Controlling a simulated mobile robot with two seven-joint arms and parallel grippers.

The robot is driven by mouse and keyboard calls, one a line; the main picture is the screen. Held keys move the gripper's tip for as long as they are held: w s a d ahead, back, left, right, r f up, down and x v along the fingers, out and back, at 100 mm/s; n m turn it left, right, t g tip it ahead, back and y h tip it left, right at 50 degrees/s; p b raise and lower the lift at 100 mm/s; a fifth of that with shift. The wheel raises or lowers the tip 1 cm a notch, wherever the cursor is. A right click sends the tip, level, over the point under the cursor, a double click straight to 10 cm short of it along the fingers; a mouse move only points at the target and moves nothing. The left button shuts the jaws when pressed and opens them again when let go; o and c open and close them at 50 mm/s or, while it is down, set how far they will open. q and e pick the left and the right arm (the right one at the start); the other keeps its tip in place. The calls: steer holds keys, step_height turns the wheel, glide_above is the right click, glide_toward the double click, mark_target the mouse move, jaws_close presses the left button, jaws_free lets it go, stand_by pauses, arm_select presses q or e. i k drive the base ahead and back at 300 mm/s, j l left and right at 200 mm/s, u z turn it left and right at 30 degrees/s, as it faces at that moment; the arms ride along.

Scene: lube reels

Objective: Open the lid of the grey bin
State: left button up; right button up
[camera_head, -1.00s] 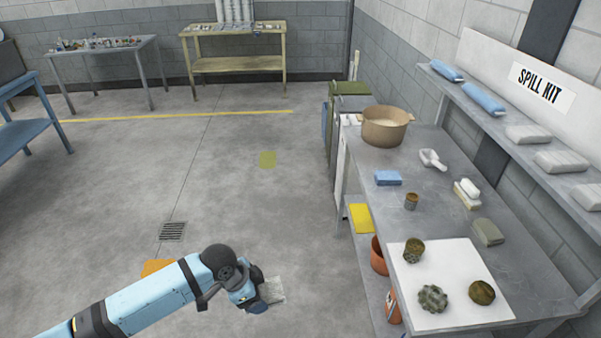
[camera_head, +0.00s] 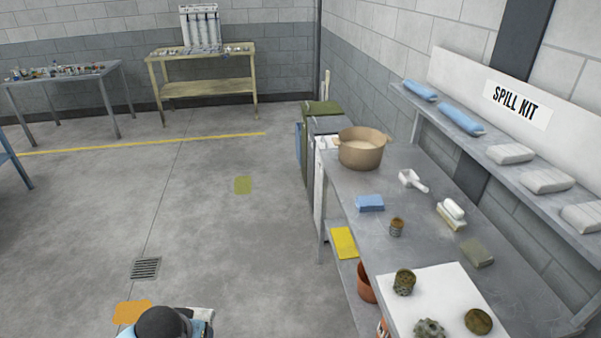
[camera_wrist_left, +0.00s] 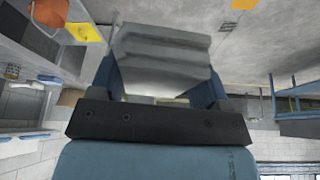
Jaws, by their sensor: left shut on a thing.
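The grey bin (camera_head: 328,125) stands past the far end of the workbench, beside a green-lidded bin (camera_head: 320,108). Its top looks flat and closed, though it is small and partly hidden by the bench and pot. My left gripper (camera_head: 190,318) is at the bottom edge of the head view, far from the bin. It is shut on a grey folded pad (camera_wrist_left: 160,55), which fills the space between the fingers in the left wrist view. Only a pale edge of the pad shows in the head view. My right gripper is not in view.
The workbench (camera_head: 390,185) runs along the right, with a tan pot (camera_head: 361,148) at its far end near the bins. A spill kit shelf (camera_head: 500,150) is above it. The floor left of the bench is open, with a drain grate (camera_head: 145,268) and a green patch (camera_head: 243,185).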

mark_target(326, 125)
steer(key=i+j+u, duration=0.1)
steer(key=i+u, duration=0.4)
steer(key=i, duration=3.6)
steer(key=i+z, duration=0.2)
steer(key=i, duration=0.45)
steer(key=i+j+z, duration=0.2)
steer(key=i, duration=0.45)
